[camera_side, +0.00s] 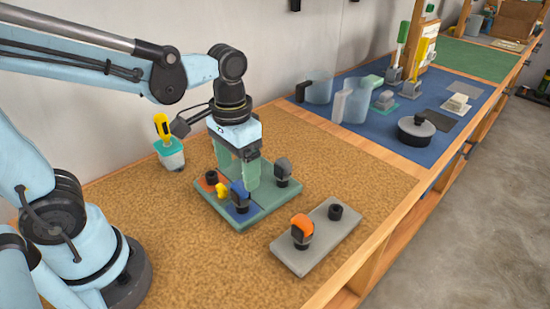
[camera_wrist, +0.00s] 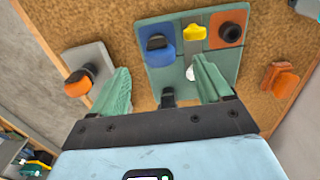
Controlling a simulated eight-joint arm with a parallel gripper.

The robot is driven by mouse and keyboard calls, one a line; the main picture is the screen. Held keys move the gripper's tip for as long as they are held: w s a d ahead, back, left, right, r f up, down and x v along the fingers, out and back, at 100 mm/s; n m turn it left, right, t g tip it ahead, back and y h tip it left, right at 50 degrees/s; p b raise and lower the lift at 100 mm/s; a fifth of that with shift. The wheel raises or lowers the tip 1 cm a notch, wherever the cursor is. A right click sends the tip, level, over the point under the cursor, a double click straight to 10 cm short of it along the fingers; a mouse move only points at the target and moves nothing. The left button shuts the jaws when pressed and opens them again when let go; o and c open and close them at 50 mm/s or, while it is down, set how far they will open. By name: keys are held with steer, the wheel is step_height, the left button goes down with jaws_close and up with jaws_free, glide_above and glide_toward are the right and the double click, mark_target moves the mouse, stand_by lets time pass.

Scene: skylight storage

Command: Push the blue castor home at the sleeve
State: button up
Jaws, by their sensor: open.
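The blue castor (camera_side: 238,194) stands roughly upright on the blue patch of the green board; its dark top shows in the wrist view (camera_wrist: 156,44). A sleeve beneath it is hidden, and I cannot tell how deep it sits. A bare black sleeve (camera_side: 211,177) stands on the orange patch, also in the wrist view (camera_wrist: 230,31). My gripper (camera_side: 240,170) points down over the board, beside and behind the blue castor in the side view. Its green fingers (camera_wrist: 160,65) are apart with nothing held between them.
A yellow piece (camera_side: 222,190) sits between the two patches. A grey plate (camera_side: 318,240) holds an orange castor (camera_side: 301,229) and a black sleeve (camera_side: 335,212).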

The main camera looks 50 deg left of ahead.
steer(key=shift+r, duration=1.7)
steer(key=shift+r, duration=0.15)
step_height(320, 180, up, 12)
steer(key=f, duration=0.1)
steer(key=a+f+t, duration=0.3)
steer(key=f+t, duration=0.4)
steer(key=f, duration=0.5)
steer(key=shift+w+a, duration=0.3)
steer(key=shift+w, duration=0.05)
